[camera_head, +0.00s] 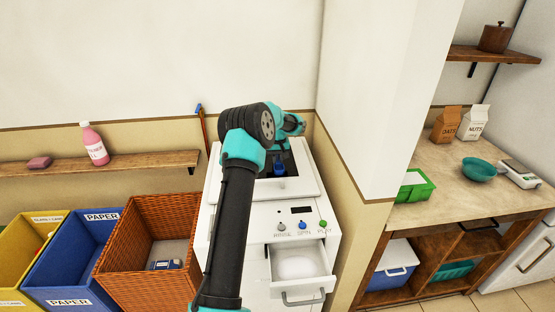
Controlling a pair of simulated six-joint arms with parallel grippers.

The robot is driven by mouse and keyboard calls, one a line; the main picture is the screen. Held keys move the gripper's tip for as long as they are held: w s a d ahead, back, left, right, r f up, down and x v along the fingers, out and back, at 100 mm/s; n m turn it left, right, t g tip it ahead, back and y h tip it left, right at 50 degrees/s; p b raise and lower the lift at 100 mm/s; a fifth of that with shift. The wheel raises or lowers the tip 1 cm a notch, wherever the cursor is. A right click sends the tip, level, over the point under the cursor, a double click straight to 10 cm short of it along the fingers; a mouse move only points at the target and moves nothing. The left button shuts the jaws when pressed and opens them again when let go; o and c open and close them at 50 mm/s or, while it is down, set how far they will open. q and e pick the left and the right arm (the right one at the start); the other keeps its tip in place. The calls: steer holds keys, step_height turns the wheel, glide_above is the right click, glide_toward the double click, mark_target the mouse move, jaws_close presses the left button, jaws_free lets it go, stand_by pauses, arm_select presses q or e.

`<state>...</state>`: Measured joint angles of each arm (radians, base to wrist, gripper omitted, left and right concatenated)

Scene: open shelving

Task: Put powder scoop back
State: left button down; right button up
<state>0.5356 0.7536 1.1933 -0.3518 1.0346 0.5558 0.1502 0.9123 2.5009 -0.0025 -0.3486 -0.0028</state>
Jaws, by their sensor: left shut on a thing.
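My left arm rises through the middle, and its gripper (281,154) is over the dark opening in the top of the white washing machine (210,212). The gripper is shut on a small blue thing (279,169), which looks like the powder scoop; my wrist hides part of it. The machine's front drawer (304,284) is pulled out, with a pale, whitish inside. My right gripper is not in view.
Left of the machine stand a wicker basket (143,219) with a small dark-blue item (165,265) inside, and a blue paper bin (72,239). A wall shelf (135,164) holds a pink bottle (95,144). A wall corner separates the machine from the counter (440,205) on the right.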

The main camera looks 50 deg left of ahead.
mark_target(278, 158)
arm_select(q)
steer(key=c, duration=1.1)
jaws_free()
step_height(278, 158, up, 12)
steer(key=shift+r, duration=0.1)
